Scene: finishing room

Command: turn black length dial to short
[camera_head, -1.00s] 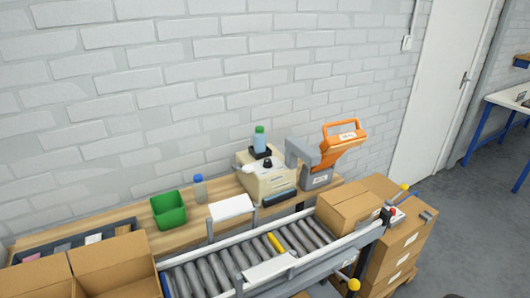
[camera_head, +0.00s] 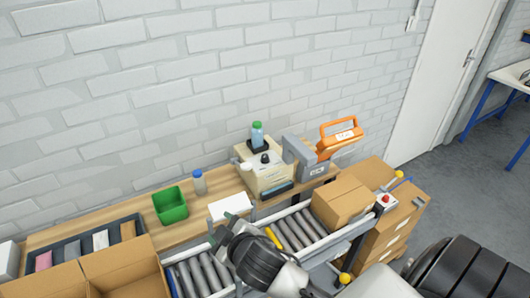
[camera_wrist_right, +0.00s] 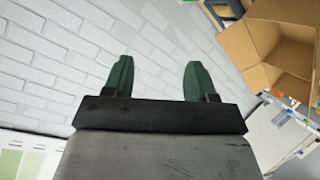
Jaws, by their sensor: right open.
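A beige box-shaped machine (camera_head: 268,178) stands on the wooden bench by the wall. A small black knob (camera_head: 264,157) sits on its top, seemingly the length dial; its setting is too small to read. A bottle with a green cap (camera_head: 257,134) stands on a black part at the machine's back. My right gripper (camera_head: 224,229) is over the conveyor, left of and nearer than the machine, apart from it. In the right wrist view its two green fingers (camera_wrist_right: 158,75) are spread with nothing between them. My left gripper is out of view.
A roller conveyor (camera_head: 298,229) runs along the bench front. An orange-handled device (camera_head: 337,137) stands right of the machine. A closed carton (camera_head: 341,202) sits on the conveyor's right end. A green bin (camera_head: 170,204), small bottle (camera_head: 199,182) and white sheet (camera_head: 230,206) lie left.

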